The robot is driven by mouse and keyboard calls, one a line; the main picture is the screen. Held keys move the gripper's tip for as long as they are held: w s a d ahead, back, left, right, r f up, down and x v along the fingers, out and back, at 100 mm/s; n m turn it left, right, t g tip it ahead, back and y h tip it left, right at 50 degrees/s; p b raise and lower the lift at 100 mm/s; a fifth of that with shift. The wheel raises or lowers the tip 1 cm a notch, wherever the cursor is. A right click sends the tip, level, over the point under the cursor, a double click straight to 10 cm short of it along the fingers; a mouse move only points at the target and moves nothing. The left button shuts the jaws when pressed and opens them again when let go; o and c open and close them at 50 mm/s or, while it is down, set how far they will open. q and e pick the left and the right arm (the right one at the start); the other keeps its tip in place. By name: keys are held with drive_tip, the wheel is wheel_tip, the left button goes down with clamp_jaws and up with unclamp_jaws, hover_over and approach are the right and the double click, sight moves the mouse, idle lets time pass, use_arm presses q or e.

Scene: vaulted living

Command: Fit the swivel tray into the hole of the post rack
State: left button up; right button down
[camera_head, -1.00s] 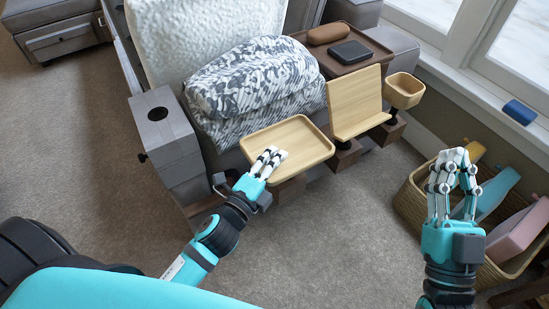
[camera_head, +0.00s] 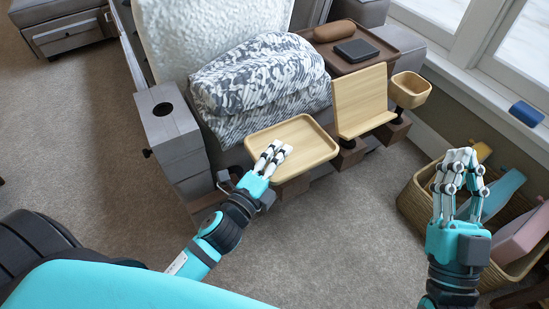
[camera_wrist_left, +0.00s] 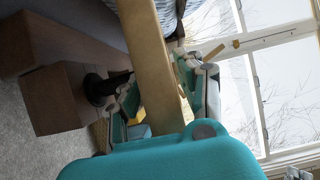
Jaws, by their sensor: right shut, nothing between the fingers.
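The swivel tray (camera_head: 318,153) is a shallow light-wood tray with a raised rim, roughly level at the front of the sofa. My left gripper (camera_head: 270,160) holds its near left edge, fingers above and thumb below. In the left wrist view the tray (camera_wrist_left: 150,60) runs edge-on between the fingers of my left gripper (camera_wrist_left: 160,90). The tray's own hole is hidden. My right gripper (camera_head: 460,160) is shut and empty at the right.
A light-wood book rest (camera_head: 360,100) and a small bowl-like tray (camera_head: 411,90) stand on the rack to the right. A grey armrest with a round dark hole (camera_head: 163,109) is at left. A wicker basket (camera_head: 418,195) lies near my right gripper. Carpet in front is clear.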

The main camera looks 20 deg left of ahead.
use_arm(q)
drive_tip(key=s+a, duration=0.2)
drive_tip(key=s, duration=0.9)
drive_tip(key=shift+s, duration=0.35)
drive_tip(key=shift+s, duration=0.1)
